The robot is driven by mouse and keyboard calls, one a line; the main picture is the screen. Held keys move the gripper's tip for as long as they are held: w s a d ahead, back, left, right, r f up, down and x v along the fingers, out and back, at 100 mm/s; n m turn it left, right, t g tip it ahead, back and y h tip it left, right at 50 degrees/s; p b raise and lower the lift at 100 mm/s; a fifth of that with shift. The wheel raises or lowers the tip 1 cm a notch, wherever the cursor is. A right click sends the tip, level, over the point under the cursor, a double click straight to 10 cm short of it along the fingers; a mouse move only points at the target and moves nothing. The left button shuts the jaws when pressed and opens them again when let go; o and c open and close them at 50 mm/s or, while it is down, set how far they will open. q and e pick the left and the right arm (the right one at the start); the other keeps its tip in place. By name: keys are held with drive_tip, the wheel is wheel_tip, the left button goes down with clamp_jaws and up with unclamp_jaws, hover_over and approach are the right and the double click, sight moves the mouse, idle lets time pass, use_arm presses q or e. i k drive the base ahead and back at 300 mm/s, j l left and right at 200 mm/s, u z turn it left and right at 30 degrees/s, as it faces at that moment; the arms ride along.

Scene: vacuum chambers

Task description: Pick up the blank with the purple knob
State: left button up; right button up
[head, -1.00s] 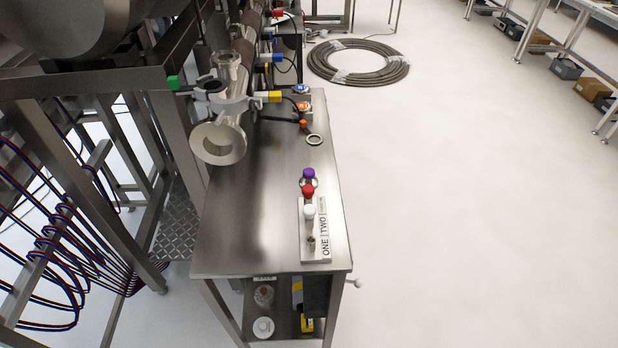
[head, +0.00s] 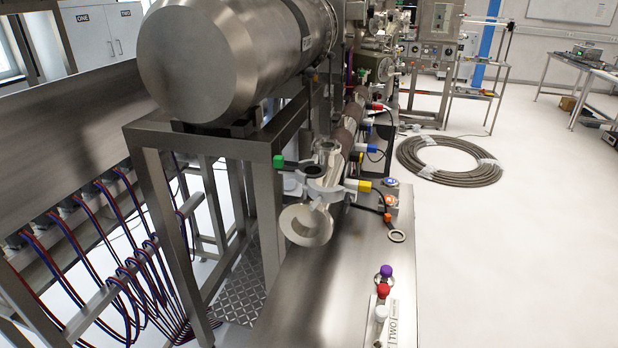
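The blank with the purple knob (head: 385,272) stands on the steel table (head: 325,285), towards its right side. The purple knob is on top, with a small shiny metal disc below it. Just in front of it are a red knob (head: 383,291) and a white knob (head: 380,314) on a labelled holder plate (head: 399,327), which is cut off by the bottom edge of the view. I cannot tell whether the purple one touches the holder. Neither of my grippers shows in the head view.
A metal ring (head: 397,236) lies on the table behind the knobs. A flanged pipe (head: 307,224) with clamps and coloured connectors overhangs the table's left part. A large vacuum vessel (head: 225,60) is above left.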

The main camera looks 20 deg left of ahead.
sight(385, 276)
drive_tip(key=k+l+z, duration=0.1)
drive_tip(key=l, duration=0.3)
drive_tip(key=k+l+z, duration=0.15)
drive_tip(key=l, duration=0.25)
drive_tip(key=k+l+z, duration=0.1)
drive_tip(key=l, duration=0.3)
